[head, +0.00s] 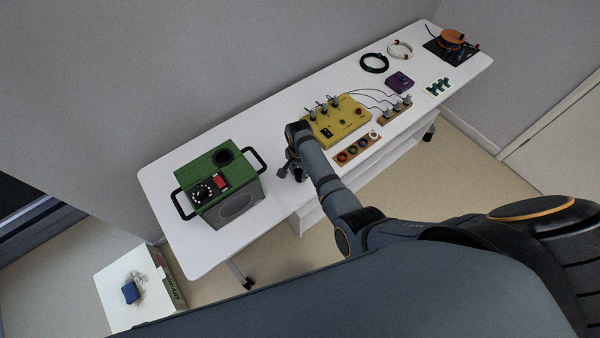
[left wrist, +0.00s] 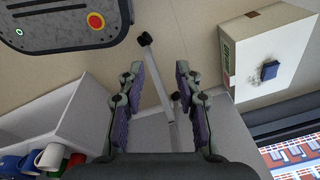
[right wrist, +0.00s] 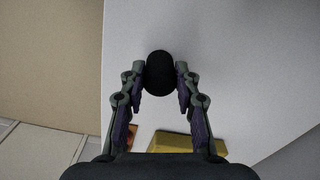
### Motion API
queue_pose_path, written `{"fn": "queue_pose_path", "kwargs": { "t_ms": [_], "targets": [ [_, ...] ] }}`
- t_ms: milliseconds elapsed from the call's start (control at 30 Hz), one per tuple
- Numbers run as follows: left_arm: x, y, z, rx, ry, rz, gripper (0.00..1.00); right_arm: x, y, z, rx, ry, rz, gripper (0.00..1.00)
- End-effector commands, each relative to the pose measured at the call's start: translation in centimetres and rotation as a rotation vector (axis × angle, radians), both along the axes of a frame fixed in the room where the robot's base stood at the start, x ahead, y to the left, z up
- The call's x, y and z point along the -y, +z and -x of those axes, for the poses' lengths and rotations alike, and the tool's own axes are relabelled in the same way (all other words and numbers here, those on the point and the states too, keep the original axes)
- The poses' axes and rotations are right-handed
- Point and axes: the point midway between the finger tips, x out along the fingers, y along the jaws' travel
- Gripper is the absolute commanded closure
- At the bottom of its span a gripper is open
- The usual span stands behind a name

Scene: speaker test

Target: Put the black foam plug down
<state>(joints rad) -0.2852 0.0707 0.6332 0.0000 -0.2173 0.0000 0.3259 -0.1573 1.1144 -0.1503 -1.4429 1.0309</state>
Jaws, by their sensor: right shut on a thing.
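The black foam plug (right wrist: 160,73) is a dark rounded piece between the fingertips of my right gripper (right wrist: 160,80) in the right wrist view. The right gripper is shut on it, over the white table (right wrist: 220,45). In the head view the right gripper (head: 292,168) is over the table between the green speaker box and the yellow panel; I cannot tell whether the plug touches the table. My left gripper (left wrist: 160,85) is open and empty in the left wrist view, away from the tabletop. It is not seen in the head view.
A green speaker box (head: 215,172) with black handles stands at the table's left. A yellow panel (head: 340,121) with wired plugs lies right of my right gripper, with a strip of coloured rings (head: 344,157) in front. A white box (head: 128,284) stands below left.

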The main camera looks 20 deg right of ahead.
Motion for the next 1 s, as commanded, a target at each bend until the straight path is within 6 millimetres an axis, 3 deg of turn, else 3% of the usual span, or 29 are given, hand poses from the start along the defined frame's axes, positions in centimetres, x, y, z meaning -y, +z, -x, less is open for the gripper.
{"fn": "queue_pose_path", "kwargs": {
  "t_ms": [233, 267, 400, 800, 1000],
  "targets": [
    [-0.5, -0.4, 1.7, -0.027, -0.001, -0.007, 0.66, 0.0, -0.6, 0.0, -0.001, 0.000, 0.000, 0.82],
    [-0.6, -0.3, 2.0, -0.032, -0.001, -0.008, 0.66, 0.0, -0.5, 0.0, -0.001, 0.000, -0.001, 0.64],
    [-0.7, -0.4, 2.7, -0.042, -0.001, -0.008, 0.66, 0.0, -0.5, 0.0, -0.001, 0.000, -0.001, 0.46],
    [-0.7, 0.0, 1.9, -0.030, -0.002, -0.009, 0.66, 0.0, 0.1, 0.0, -0.001, 0.000, -0.001, 0.46],
    [-0.7, 2.9, 1.8, -0.027, -0.002, -0.009, 0.66, 0.0, 2.9, 0.0, -0.001, 0.000, -0.001, 0.46]
  ]
}}
